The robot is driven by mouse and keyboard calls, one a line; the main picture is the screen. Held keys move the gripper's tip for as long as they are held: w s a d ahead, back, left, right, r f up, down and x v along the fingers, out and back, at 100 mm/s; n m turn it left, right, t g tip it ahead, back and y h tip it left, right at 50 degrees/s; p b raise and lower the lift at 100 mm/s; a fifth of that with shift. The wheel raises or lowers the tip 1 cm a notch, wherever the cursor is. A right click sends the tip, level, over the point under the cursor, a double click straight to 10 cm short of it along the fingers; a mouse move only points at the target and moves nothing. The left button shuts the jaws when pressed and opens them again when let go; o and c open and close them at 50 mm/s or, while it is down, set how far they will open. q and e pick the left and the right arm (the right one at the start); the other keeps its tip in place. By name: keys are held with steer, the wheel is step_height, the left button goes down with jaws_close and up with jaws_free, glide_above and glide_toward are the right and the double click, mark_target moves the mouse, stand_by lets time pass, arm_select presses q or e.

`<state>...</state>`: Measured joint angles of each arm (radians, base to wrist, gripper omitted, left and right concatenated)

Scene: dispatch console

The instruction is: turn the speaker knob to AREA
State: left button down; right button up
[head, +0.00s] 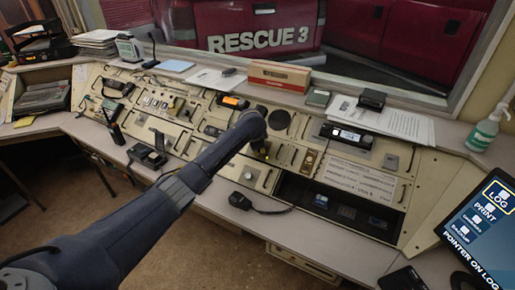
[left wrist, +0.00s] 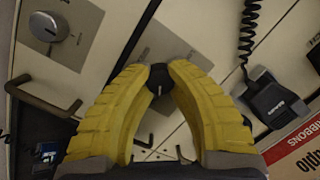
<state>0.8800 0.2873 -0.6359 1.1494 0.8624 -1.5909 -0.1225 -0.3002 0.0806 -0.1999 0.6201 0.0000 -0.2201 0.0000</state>
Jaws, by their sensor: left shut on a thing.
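My left gripper (head: 262,154) reaches across the console's sloped panel in the head view, its arm hiding part of the panel. In the left wrist view, the yellow fingers of my left gripper (left wrist: 158,80) are closed around a small black knob (left wrist: 158,77) on a grey plate. The fingers cover most of this knob, and no speaker or AREA lettering is readable, so I cannot tell its setting. A silver knob (left wrist: 48,26) on another grey plate stands apart from the fingers; a silver knob also shows in the head view (head: 248,174). My right gripper is not in view.
A metal handle (left wrist: 42,103) and a black handset with coiled cord (left wrist: 270,100) flank the fingers in the left wrist view. In the head view, a hand microphone (head: 240,201) lies on the front ledge, and a radio (head: 347,136) sits right of the gripper.

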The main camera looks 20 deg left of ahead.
arm_select(q)
steer(key=shift+s+a+f, duration=0.1)
steer(key=shift+s+f, duration=0.1)
steer(key=shift+f, duration=0.2)
steer(key=c, duration=1.3)
jaws_free()
steer(key=shift+r, duration=0.1)
steer(key=shift+c, duration=0.2)
steer(key=shift+w+r, duration=0.1)
steer(key=shift+r, duration=0.15)
steer(key=v, duration=1.1)
steer(key=shift+s+r, duration=0.25)
steer(key=shift+r, duration=0.05)
